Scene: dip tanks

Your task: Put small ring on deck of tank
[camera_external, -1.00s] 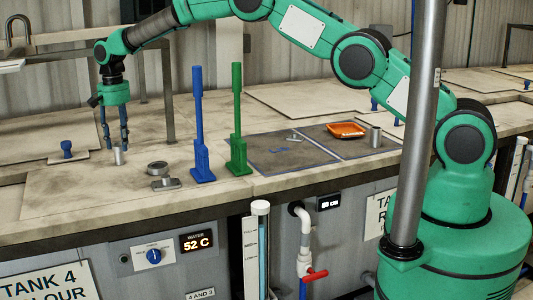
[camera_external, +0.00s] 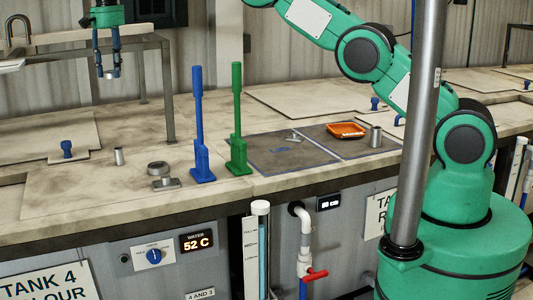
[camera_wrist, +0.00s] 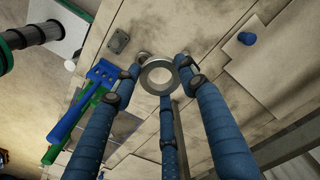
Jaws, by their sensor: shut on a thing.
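My gripper (camera_external: 108,72) is raised well above the deck at the upper left in the external view. In the wrist view its blue fingers close around a small grey metal ring (camera_wrist: 158,75), held at the fingertips with its hole facing the camera. In the external view only a bit of grey shows between the fingertips. The pale, stained deck (camera_external: 90,190) of the tank lies below, and the ring is clear of it.
A small metal cylinder (camera_external: 118,156), a round metal piece (camera_external: 158,167) and a flat metal piece (camera_external: 166,184) stand on the deck. Right of them are upright blue (camera_external: 198,130) and green (camera_external: 237,125) tools. An orange tray (camera_external: 346,129) lies farther right. A grey frame (camera_external: 168,90) stands behind.

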